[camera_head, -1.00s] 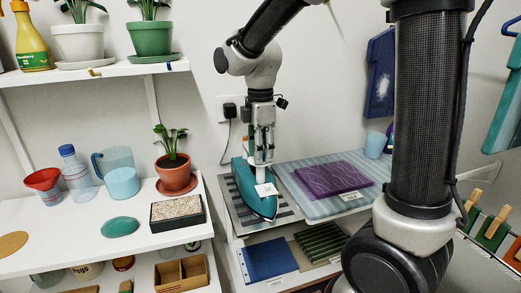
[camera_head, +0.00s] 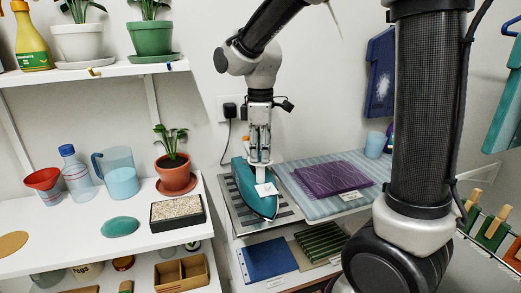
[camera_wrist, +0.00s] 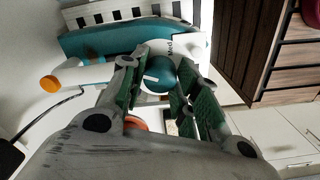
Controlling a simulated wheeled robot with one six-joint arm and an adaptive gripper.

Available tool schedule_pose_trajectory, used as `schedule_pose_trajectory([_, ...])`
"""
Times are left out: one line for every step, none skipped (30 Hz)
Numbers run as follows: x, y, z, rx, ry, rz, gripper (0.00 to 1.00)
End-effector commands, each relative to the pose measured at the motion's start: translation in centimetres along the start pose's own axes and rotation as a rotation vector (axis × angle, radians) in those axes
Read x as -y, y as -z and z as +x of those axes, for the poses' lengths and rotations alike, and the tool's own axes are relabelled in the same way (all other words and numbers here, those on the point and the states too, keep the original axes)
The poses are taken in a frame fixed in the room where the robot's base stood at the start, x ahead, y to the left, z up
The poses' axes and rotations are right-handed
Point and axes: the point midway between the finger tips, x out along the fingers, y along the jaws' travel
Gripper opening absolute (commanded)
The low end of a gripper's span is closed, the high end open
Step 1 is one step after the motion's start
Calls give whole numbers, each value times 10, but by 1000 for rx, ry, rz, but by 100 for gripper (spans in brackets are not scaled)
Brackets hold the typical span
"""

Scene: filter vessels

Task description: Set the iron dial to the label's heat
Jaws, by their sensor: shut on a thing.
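The teal iron (camera_head: 244,190) rests on a striped metal rest, with a white plate (camera_head: 266,189) facing me. In the wrist view the teal dial (camera_wrist: 157,76) with a white mark sits on top of the iron (camera_wrist: 110,40). The word "Med" shows beside it on the white plate (camera_wrist: 183,46); other markings are hidden. My gripper (camera_head: 260,172) points down over the iron. In the wrist view its green-padded fingers (camera_wrist: 163,68) are closed around the dial. A folded purple cloth (camera_head: 325,178) carries a small white label (camera_head: 350,196), too small to read.
The cloth lies on a striped ironing board (camera_head: 300,205) right of the iron. A pale blue cup (camera_head: 375,145) stands at the board's back. A potted plant (camera_head: 174,172) and a gravel tray (camera_head: 177,212) stand on the left shelf. The iron's cord (camera_wrist: 50,115) runs to a wall plug (camera_head: 230,110).

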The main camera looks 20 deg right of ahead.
Motion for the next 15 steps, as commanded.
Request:
schedule_pose_trajectory([0,0,0,-1,-1,44,7])
schedule_pose_trajectory([0,0,0,-1,-1,72,7])
schedule_pose_trajectory([0,0,0,-1,-1,110,7])
schedule_pose_trajectory([0,0,0,-1,-1,139,7])
schedule_pose_trajectory([0,0,0,-1,-1,167,7])
schedule_pose_trajectory([0,0,0,-1,-1,204,7])
schedule_pose_trajectory([0,0,0,-1,-1,231,7])
schedule_pose_trajectory([0,0,0,-1,-1,257,7])
schedule_pose_trajectory([0,0,0,-1,-1,292,7])
schedule_pose_trajectory([0,0,0,-1,-1,317,7])
schedule_pose_trajectory([0,0,0,-1,-1,341,7])
schedule_pose_trajectory([0,0,0,-1,-1,372,7])
schedule_pose_trajectory([0,0,0,-1,-1,395,7])
schedule_pose_trajectory([0,0,0,-1,-1,417,7])
schedule_pose_trajectory([0,0,0,-1,-1,444,7])
